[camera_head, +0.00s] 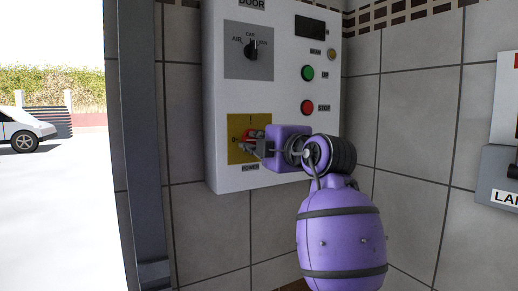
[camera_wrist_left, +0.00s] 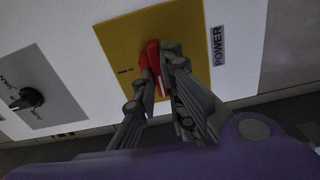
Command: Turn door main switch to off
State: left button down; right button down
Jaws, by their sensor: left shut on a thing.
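The white door control panel (camera_head: 290,80) hangs on the tiled wall. The main switch is a red knob (camera_wrist_left: 151,60) on a yellow plate (camera_wrist_left: 122,42) labelled POWER, low on the panel; the yellow plate also shows in the head view (camera_head: 236,130). My left gripper (camera_head: 258,143) reaches the plate from the right. In the left wrist view its fingers (camera_wrist_left: 160,72) are closed around the red knob, hiding part of it. The knob's exact setting is hard to read. My right gripper is in neither view.
Above the plate is a black selector knob (camera_head: 253,48) on a grey plate. A green button (camera_head: 308,73) and a red button (camera_head: 308,107) sit on the panel's right side. A grey box (camera_head: 498,175) is on the right wall. A doorway opens at left.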

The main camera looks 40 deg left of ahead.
pick_arm(q)
jog(key=shift+n, duration=0.3)
dwell(0.4)
jog(key=c, duration=1.8)
grip_release()
jog(key=v, duration=1.2)
jog(key=shift+s, duration=0.1)
